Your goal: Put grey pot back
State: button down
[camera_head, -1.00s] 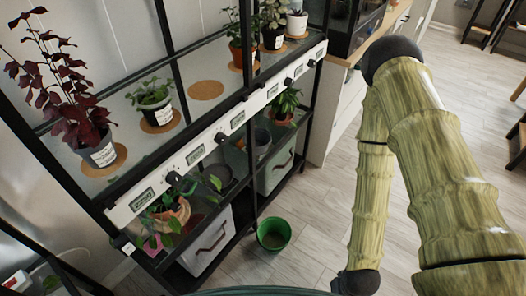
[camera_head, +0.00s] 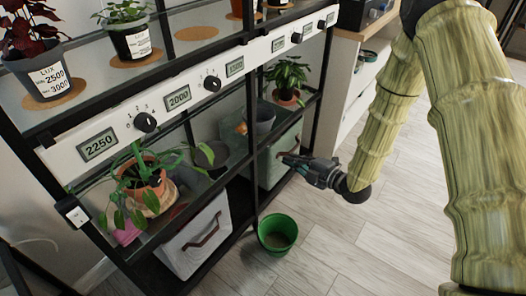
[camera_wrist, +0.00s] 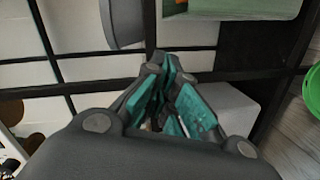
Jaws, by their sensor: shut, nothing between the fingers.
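A plain grey pot (camera_head: 263,118) stands on the lower shelf, left of a small green plant; no plant shows in it. A grey pot, probably the same one, is cut off at the top of the wrist view (camera_wrist: 122,25). A darker round pot (camera_head: 211,156) sits further left on that shelf, partly behind leaves. A dark grey pot with a red plant (camera_head: 48,82) stands on a cork mat above. My gripper (camera_head: 284,157) is shut and empty, at the shelf's front edge, below and right of the plain grey pot, not touching it. Its fingers also show in the wrist view (camera_wrist: 168,65).
The upper shelf has an empty cork mat (camera_head: 197,33) between potted plants. A dial strip (camera_head: 178,97) runs along its front. A terracotta pot (camera_head: 146,176) with trailing leaves stands lower left. A green pot (camera_head: 278,233) is on the floor. Black posts frame the rack.

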aim_at(263, 143)
jog(key=w+a+r+n+y+b, duration=0.1)
jog(key=w+a, duration=0.1)
jog(key=a, duration=0.1)
jog(key=w+a+r+n+y+b, duration=0.1)
jog(key=w+a+n+b, duration=0.1)
jog(key=w+a, duration=0.1)
jog(key=w+a+r+n+y+b, duration=0.1)
jog(key=w+a+b, duration=0.1)
jog(key=a, duration=0.1)
jog(key=shift+w+a+r+n+g, duration=0.15)
jog(key=shift+w+a+n+g, duration=0.15)
jog(key=shift+a+n+g, duration=0.1)
